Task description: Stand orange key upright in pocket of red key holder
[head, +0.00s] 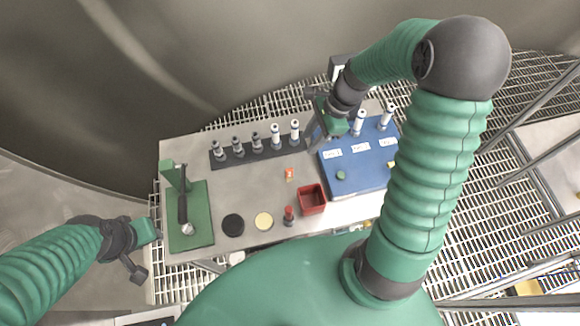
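A small orange piece (289,174), which looks like the orange key, lies on the grey table in the middle. A red open box (311,199), which looks like the red key holder, stands just below and right of it. Its inside is dark and I see nothing upright in it. My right gripper (318,137) is above the table by the left back corner of the blue board, up and right of the orange piece and apart from it. Its fingers are too small to read. My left gripper (152,231) is off the table's left edge, far from both; its opening is unclear.
A blue board (362,160) with labels and white-topped cylinders fills the right. A black rack (256,151) of several cylinders stands behind. A green stand (188,215) is at left. A black disc (233,225), a yellow disc (264,221) and a small red-black item (289,215) lie in front.

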